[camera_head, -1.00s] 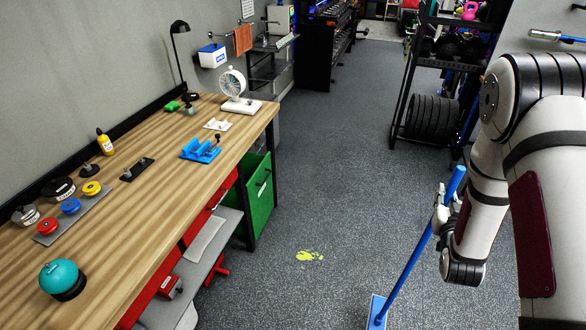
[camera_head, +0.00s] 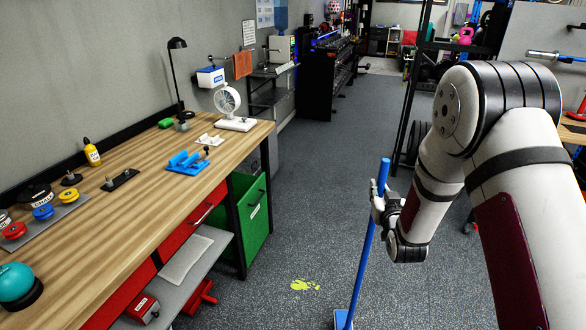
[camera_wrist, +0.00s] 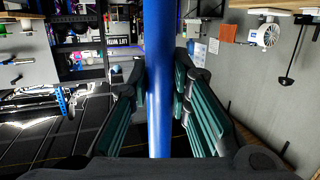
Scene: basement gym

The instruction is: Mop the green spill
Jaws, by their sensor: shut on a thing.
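The green spill (camera_head: 304,285) is a small yellow-green splatter on the grey floor, in front of the workbench's open end. The blue mop (camera_head: 366,245) stands nearly upright, tilted slightly, to the right of the spill. Its blue head (camera_head: 342,319) is at the bottom edge of the head view, partly cut off, to the right of and nearer than the spill. My gripper (camera_head: 384,207) is shut on the upper part of the mop's handle. In the wrist view the blue handle (camera_wrist: 158,80) runs between the two green-padded fingers.
A wooden workbench (camera_head: 150,215) with a fan, lamp and small items runs along the left. Black racks (camera_head: 322,80) stand farther back. The floor around the spill is clear.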

